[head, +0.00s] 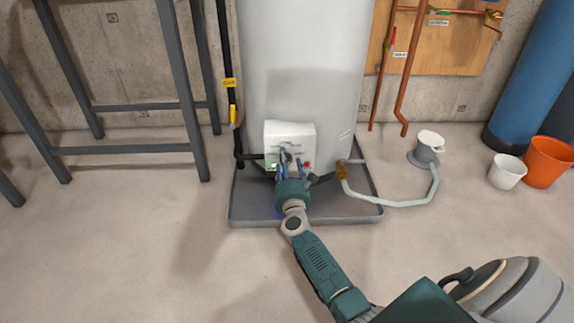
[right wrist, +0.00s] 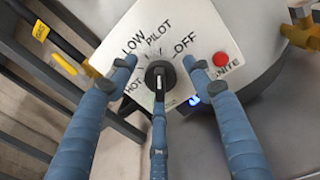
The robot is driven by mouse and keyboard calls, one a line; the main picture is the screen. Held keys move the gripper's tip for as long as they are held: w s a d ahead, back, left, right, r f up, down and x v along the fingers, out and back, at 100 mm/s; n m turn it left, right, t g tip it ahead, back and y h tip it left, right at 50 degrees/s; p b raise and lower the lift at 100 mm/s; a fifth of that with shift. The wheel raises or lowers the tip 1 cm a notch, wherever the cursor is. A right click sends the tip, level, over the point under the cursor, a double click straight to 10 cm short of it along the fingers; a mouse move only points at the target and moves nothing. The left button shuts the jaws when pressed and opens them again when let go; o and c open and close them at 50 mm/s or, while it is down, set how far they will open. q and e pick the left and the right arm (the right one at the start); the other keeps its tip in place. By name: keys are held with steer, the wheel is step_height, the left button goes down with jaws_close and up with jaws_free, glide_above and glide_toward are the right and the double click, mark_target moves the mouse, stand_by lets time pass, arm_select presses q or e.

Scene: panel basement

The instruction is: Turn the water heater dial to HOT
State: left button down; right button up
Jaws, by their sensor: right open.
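The water heater (head: 300,60) is a tall white tank with a white control box (head: 290,130) low on its front. In the right wrist view the black dial (right wrist: 160,75) sits on the box panel, ringed by the words LOW, PILOT, OFF and HOT. A pale mark shows on the dial, but which word it points to is hard to tell. My right gripper (head: 291,162) is open in front of the box. Its blue fingers stand around the dial, two at the sides and one below; contact cannot be told. My left gripper is not in view.
A red ignite button (right wrist: 221,59) is right of the dial. The heater stands in a grey drain pan (head: 340,214). A metal frame (head: 130,150) stands left.

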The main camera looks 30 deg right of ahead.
steer(key=c, duration=1.1)
steer(key=shift+c, duration=0.2)
